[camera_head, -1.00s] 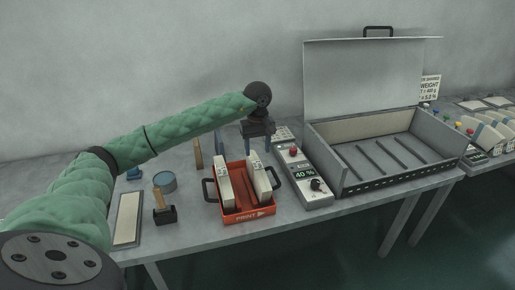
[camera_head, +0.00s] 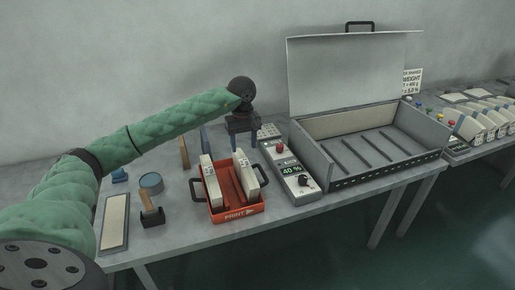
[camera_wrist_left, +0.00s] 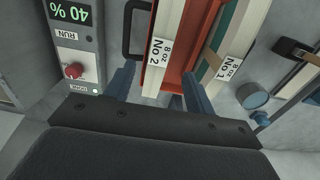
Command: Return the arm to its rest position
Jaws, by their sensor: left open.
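My left arm reaches in from the left in the head view. My left gripper (camera_head: 243,139) is open and empty, pointing down above the back end of a red tray (camera_head: 236,213) marked PRINT. Its two blue-grey fingers also show in the wrist view (camera_wrist_left: 160,90), apart with nothing gripped between them. Two pale upright blocks stand in the tray, a left one (camera_head: 211,181) and a right one (camera_head: 246,173). In the wrist view they carry the labels "8 oz No 1" (camera_wrist_left: 238,54) and "8 oz No 2" (camera_wrist_left: 160,58). My right gripper is out of view.
A control box (camera_head: 291,174) showing 40 % stands right of the tray. An open-lidded metal box (camera_head: 375,172) stands farther right. A stamp (camera_head: 151,212), a round blue tin (camera_head: 151,182) and a pale strip (camera_head: 115,222) lie to the left. A grey wall is behind.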

